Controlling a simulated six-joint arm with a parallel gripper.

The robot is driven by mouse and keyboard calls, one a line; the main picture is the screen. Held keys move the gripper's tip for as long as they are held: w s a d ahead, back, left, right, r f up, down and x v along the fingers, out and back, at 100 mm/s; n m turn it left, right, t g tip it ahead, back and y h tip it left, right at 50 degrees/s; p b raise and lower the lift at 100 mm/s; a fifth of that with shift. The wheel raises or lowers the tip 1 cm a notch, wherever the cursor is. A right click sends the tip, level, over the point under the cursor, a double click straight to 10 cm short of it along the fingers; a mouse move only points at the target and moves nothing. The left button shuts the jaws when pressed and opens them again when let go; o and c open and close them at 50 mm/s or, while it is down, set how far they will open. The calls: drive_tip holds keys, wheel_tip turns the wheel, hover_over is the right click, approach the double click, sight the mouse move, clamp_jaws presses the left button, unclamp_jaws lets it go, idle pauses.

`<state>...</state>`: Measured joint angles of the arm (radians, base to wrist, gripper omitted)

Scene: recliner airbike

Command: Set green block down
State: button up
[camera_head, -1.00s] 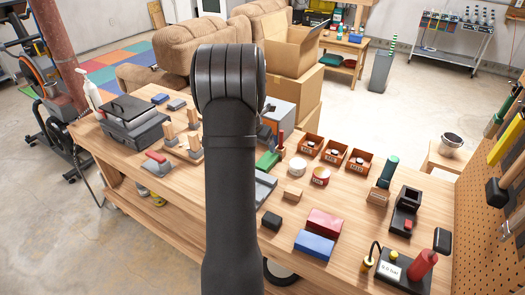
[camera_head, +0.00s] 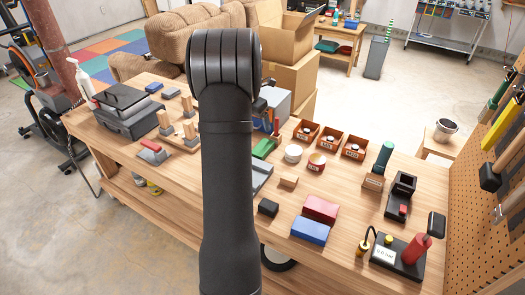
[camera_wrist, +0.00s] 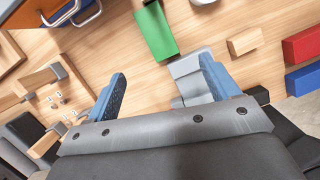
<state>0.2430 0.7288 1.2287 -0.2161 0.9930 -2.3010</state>
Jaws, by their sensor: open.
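The green block (camera_head: 264,147) lies on the wooden workbench, just right of my arm in the head view. In the wrist view the green block (camera_wrist: 156,32) lies flat on the wood, ahead of my gripper. My gripper (camera_wrist: 160,85) is open, its two blue fingers wide apart, with nothing between them. The block is beyond the fingertips and apart from them. A grey holder-like piece (camera_wrist: 190,80) lies near the right finger, below the block. In the head view my arm hides the gripper's fingers.
A small wooden block (camera_wrist: 245,41), a red block (camera_head: 320,208) and a blue block (camera_head: 310,230) lie to the right. Orange bins (camera_head: 330,138) and round containers stand behind. A wooden rack with pegs (camera_head: 187,128) is on the left. Bare wood lies between several items.

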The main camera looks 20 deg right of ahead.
hover_over(263, 150)
drive_tip(key=f, duration=0.9)
drive_tip(key=shift+w+a+f, duration=0.15)
drive_tip(key=shift+a+f, duration=0.2)
drive_tip(key=shift+f, duration=0.05)
drive_tip(key=shift+w+a+x, duration=0.1)
drive_tip(key=shift+w+x, duration=0.05)
drive_tip(key=shift+x, duration=1.15)
drive_tip(key=shift+w+a+x, duration=0.15)
drive_tip(key=shift+x, duration=1.15)
drive_tip(key=shift+f, duration=0.3)
drive_tip(key=c, duration=1.3)
